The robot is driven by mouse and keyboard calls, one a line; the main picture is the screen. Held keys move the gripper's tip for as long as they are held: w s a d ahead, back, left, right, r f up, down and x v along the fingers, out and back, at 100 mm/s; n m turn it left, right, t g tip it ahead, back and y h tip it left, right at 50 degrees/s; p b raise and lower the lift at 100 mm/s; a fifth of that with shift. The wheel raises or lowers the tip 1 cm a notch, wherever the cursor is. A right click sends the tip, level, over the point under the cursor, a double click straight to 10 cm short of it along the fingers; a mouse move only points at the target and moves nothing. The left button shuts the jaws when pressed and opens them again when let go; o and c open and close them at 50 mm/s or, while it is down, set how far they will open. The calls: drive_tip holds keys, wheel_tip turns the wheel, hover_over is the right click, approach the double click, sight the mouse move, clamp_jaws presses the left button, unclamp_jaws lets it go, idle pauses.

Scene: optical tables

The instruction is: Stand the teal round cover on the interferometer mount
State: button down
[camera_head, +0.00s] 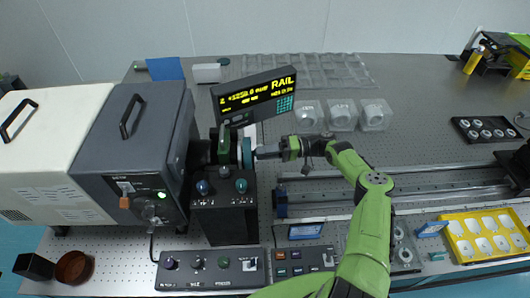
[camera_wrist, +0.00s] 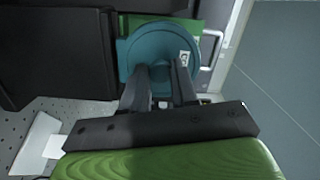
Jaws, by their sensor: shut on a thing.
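The teal round cover (camera_wrist: 160,50) fills the upper middle of the wrist view, its flat face towards me, with a small white label near its right edge. My gripper (camera_wrist: 162,72) is shut on the cover at its near side. In the head view the cover (camera_head: 247,153) shows edge-on, upright, at the tip of my gripper (camera_head: 257,153). It is right beside the green and dark mount (camera_head: 224,145) on the black block. I cannot tell whether the cover touches the mount.
A grey instrument box (camera_head: 135,150) stands close on the left. A RAIL display (camera_head: 255,97) stands behind. Clear plastic boxes (camera_head: 342,115) are at the back right. Rails (camera_head: 430,185) cross the table to the right. Control panels (camera_head: 210,268) line the front.

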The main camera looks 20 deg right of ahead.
drive_tip(key=shift+f+b, duration=0.4)
drive_tip(key=shift+b, duration=0.05)
unclamp_jaws()
drive_tip(key=s+d+b, duration=0.3)
drive_tip(key=d+b, duration=0.3)
drive_tip(key=d, duration=0.1)
drive_tip(key=shift+s+d+r, duration=0.25)
drive_tip(key=shift+s+r, duration=0.05)
drive_tip(key=shift+r, duration=0.05)
idle(0.8)
drive_tip(key=shift+r, duration=0.2)
